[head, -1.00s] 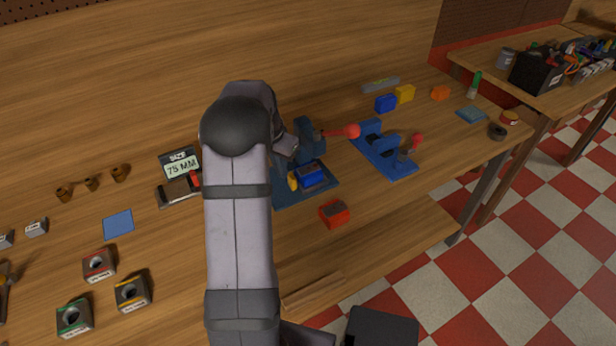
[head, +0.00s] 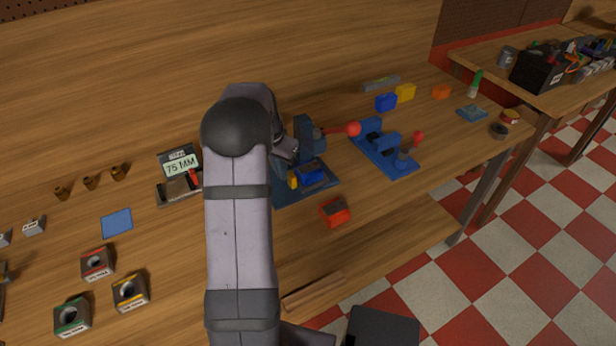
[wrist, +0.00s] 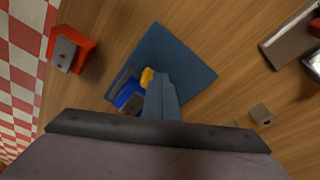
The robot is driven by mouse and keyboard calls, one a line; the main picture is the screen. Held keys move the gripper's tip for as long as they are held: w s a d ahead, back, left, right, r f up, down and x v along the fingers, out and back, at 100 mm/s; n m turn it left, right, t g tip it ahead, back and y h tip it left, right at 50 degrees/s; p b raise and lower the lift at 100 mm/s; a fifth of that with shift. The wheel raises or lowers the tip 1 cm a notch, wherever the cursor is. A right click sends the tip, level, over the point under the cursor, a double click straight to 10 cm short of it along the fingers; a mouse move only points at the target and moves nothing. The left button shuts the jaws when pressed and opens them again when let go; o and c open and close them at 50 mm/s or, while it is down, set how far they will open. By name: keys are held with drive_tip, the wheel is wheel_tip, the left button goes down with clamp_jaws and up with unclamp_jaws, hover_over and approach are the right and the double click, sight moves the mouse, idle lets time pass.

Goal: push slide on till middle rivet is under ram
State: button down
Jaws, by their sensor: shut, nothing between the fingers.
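The press (head: 305,140) stands on a dark blue base plate (head: 322,188) and has a red ball-ended lever (head: 352,129). A blue block (head: 312,175), apparently the slide, sits at the press with a yellow piece (head: 293,181) beside it. The wrist view shows the blue block (wrist: 130,97), the yellow piece (wrist: 147,77) and the base plate (wrist: 185,60). My gripper (wrist: 160,128) shows as a dark bar across the lower wrist view, shut and empty, close to the press; contact cannot be told. The ram and rivets cannot be made out.
A red block (head: 335,212) lies in front of the base plate. A blue fixture (head: 385,150) with a red knob stands to the right. A 75 MM display (head: 180,163) stands at left. The front right of the bench is mostly clear.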

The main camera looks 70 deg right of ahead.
sight(289, 179)
drive_tip(key=shift+f+b, duration=1.2)
drive_tip(key=shift+f, duration=0.8)
drive_tip(key=shift+s+d, duration=0.2)
drive_tip(key=shift+s+d+p, duration=0.45)
drive_tip(key=shift+s+d, duration=0.25)
drive_tip(key=shift+d, duration=0.05)
drive_tip(key=shift+w+a, duration=0.15)
drive_tip(key=shift+w+a, duration=0.3)
drive_tip(key=shift+r, duration=0.2)
